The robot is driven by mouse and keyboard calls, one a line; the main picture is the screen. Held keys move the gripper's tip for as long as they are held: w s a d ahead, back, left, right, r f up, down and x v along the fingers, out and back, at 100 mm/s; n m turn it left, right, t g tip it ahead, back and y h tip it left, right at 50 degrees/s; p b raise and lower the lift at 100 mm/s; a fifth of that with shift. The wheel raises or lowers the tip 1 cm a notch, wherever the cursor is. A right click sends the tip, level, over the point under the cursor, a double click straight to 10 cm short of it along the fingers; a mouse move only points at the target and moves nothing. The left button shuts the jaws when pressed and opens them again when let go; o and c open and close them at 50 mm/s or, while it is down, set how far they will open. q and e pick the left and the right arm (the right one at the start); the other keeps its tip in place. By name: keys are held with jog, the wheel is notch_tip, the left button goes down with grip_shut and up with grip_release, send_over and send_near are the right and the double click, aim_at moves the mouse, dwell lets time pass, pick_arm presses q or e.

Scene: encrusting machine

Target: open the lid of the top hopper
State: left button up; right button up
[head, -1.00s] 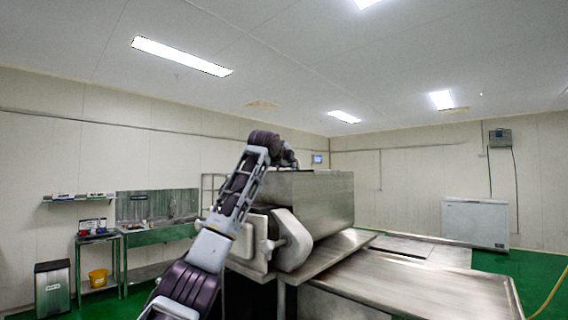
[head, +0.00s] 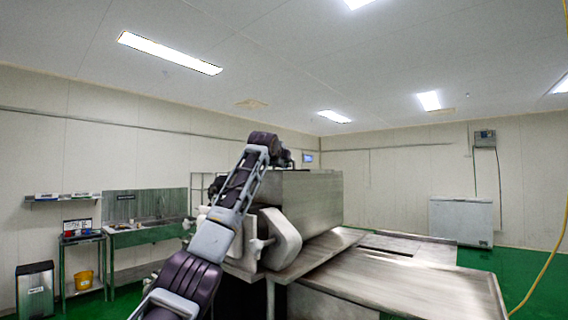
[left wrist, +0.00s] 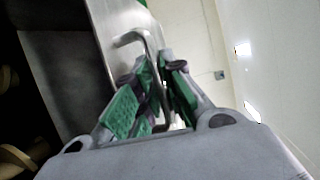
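The top hopper (head: 315,205) is a large brushed-steel box on the machine in the middle of the head view. Its top looks flat, and I cannot see a raised lid. My left arm reaches up to the hopper's upper left edge; its gripper (head: 288,158) is small and partly hidden there. In the left wrist view, a bent metal handle (left wrist: 134,37) runs between the green-padded fingers of my left gripper (left wrist: 157,65). The fingers are close together and look shut on the handle. Contact is partly hidden by the pads. My right gripper is not in view.
A wide steel table surface (head: 400,285) extends in front to the right. A green-framed sink bench (head: 150,235) stands by the left wall, and a white chest freezer (head: 461,221) at the right.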

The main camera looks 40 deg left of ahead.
pick_arm(q)
jog(key=shift+o, duration=0.3)
jog(key=shift+s+d, duration=0.1)
jog(key=shift+s, duration=0.1)
jog(key=v, duration=1.1)
jog(key=shift+s, duration=0.35)
dwell(0.4)
dwell(0.6)
